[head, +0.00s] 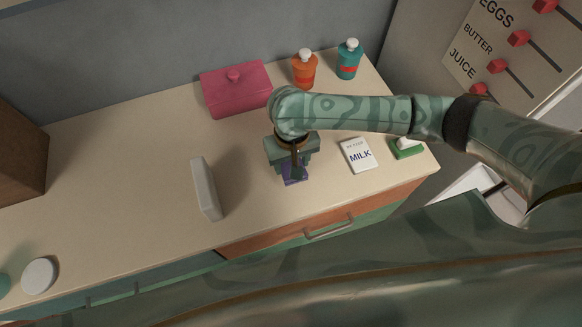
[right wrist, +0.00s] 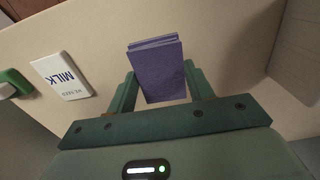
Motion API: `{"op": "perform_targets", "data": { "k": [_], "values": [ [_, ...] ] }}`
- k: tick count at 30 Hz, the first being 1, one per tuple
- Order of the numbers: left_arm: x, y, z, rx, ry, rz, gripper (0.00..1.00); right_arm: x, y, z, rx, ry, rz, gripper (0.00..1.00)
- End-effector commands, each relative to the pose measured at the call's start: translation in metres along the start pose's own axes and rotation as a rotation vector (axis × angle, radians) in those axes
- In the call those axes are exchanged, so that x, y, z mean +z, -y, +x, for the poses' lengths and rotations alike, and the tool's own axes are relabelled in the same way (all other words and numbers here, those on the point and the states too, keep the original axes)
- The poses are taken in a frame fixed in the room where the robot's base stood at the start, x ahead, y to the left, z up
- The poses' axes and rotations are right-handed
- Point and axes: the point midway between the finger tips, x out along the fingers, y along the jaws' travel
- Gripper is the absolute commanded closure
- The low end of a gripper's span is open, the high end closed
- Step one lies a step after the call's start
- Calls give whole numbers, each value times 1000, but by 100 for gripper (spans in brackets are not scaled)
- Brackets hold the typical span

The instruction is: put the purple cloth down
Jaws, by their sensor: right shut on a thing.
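The purple cloth (head: 294,174) is a small folded block at the front part of the counter, seen under my right gripper (head: 291,170). In the right wrist view the cloth (right wrist: 157,70) stands out between the two fingers of my right gripper (right wrist: 160,88), which is shut on it. The gripper points down at the counter (head: 120,160). I cannot tell whether the cloth touches the counter top. My left gripper is not in view.
A milk card (head: 358,154) and a green sponge (head: 407,148) lie to the right. A white upright block (head: 205,188) stands to the left. A pink box (head: 235,88), an orange bottle (head: 304,70) and a teal bottle (head: 348,60) stand behind. The counter's left middle is clear.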

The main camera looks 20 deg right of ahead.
Motion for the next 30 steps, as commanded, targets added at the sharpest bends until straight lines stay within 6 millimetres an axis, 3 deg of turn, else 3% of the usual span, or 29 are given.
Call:
{"op": "perform_targets", "data": {
  "k": [1,8,14,25,26,27,30],
  "values": [
    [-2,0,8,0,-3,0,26,-5,-1,11,-1,1,2,71],
    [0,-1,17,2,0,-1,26,-17,-6,22,0,-1,1,71],
    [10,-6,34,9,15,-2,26,-20,-6,54,0,0,0,71],
    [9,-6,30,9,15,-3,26,-20,-6,55,0,-2,1,71],
    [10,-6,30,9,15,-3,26,-20,-6,55,0,-2,0,40],
    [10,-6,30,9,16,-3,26,-20,-6,55,0,-2,0,29],
    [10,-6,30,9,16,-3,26,-20,-6,56,0,-2,0,26]
  ]
}}
